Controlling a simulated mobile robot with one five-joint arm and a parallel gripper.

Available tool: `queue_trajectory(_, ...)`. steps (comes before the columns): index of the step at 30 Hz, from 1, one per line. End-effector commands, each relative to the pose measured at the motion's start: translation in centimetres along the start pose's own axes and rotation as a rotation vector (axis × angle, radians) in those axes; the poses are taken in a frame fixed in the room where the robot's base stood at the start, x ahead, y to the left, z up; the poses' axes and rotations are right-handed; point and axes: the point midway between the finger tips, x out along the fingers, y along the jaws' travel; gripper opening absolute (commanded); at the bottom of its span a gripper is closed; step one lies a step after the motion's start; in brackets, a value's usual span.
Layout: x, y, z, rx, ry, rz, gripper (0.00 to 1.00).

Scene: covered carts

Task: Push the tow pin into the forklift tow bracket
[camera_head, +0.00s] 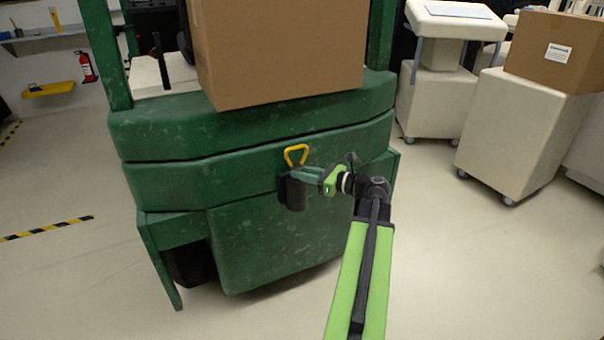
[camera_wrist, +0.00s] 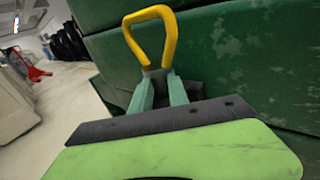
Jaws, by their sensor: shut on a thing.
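The tow pin (camera_head: 296,147) shows as a yellow loop handle at the rear of the green forklift (camera_head: 255,225). The tow bracket (camera_head: 296,195) is a dark block with a rounded front on the forklift's rear face, directly below the handle. My gripper (camera_head: 292,173) reaches in from the right and is shut on the pin just under the loop. In the wrist view the yellow loop (camera_wrist: 171,40) stands above my green fingertips (camera_wrist: 160,80), slightly tilted. The pin's shank is hidden by the fingers and bracket, so I cannot tell how deep it sits.
A large cardboard box (camera_head: 280,50) rests on top of the forklift. Covered carts (camera_head: 520,130) stand at the right, one carrying a cardboard box (camera_head: 556,50). A fire extinguisher (camera_head: 87,66) hangs on the left wall.

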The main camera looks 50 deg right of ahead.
Motion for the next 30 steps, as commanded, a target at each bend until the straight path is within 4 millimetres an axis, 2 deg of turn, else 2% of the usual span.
queue_trajectory(11, 0.1, 0.0, -1.0, 0.000, -0.002, 0.000, 0.00)
queue_trajectory(12, 0.1, 0.0, -0.8, 0.000, -0.002, 0.000, 0.24)
queue_trajectory(17, 0.1, 0.0, -0.9, 0.000, 0.000, 0.000, 0.45)
queue_trajectory(26, -0.3, -0.1, -0.9, 0.000, 0.002, -0.002, 0.46)
queue_trajectory(30, -2.6, -0.1, -0.9, 0.000, 0.003, -0.005, 0.46)
